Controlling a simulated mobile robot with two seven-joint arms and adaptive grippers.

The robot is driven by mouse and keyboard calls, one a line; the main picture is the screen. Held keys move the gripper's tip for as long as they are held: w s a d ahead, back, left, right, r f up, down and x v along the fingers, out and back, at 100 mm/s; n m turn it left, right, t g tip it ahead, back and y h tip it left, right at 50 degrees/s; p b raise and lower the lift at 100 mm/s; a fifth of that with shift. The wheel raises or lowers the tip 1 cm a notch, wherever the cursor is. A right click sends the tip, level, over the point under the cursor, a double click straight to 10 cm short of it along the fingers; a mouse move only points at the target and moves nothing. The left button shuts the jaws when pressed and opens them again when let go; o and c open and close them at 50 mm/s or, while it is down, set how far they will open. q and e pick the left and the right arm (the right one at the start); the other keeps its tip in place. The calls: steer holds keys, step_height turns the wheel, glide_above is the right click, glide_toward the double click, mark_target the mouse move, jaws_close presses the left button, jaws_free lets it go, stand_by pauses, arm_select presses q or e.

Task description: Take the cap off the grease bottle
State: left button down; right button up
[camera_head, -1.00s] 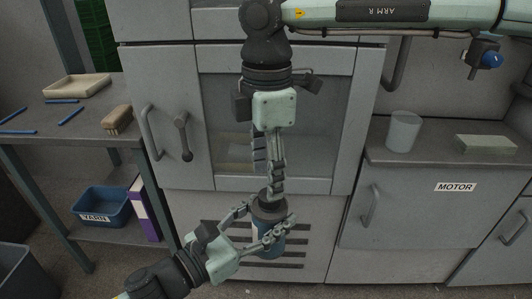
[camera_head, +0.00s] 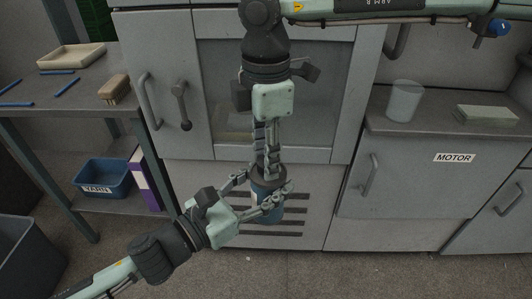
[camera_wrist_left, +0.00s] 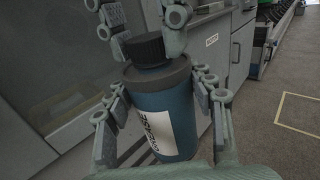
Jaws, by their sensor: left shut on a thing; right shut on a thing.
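The blue grease bottle (camera_head: 267,208) with a grey shoulder is upright in front of the slotted lower panel. It fills the middle of the left wrist view (camera_wrist_left: 165,112), with a white label and a black ribbed cap (camera_wrist_left: 146,50) on top. My left gripper (camera_head: 264,200) is shut around the bottle body from the left, and its fingers show on both sides of it in the wrist view. My right gripper (camera_head: 267,166) points down from above and is shut on the cap. The cap rests at the bottle's top; I cannot tell whether it is loose.
A bench (camera_head: 60,104) at left holds a tray (camera_head: 72,57), a brush (camera_head: 114,89) and blue sticks. Below are a blue YARN bin (camera_head: 104,180) and a purple box.

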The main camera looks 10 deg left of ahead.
steer(key=n, duration=0.6)
steer(key=shift+w, duration=0.1)
jaws_close()
steer(key=n, duration=0.2)
steer(key=shift+n, duration=0.4)
steer(key=n, duration=0.4)
steer(key=shift+r+n, duration=0.1)
steer(key=shift+n, duration=0.3)
steer(key=n, duration=0.7)
steer(key=shift+d, duration=0.15)
steer(key=n, duration=0.7)
steer(key=shift+n, duration=0.4)
steer(key=n, duration=0.7)
steer(key=shift+w+d+r, duration=0.1)
steer(key=n, duration=0.7)
steer(key=shift+w+n, duration=0.1)
steer(key=shift+n, duration=0.3)
steer(key=n, duration=0.5)
steer(key=shift+w, duration=0.1)
steer(key=n, duration=0.6)
steer(key=shift+w, duration=0.1)
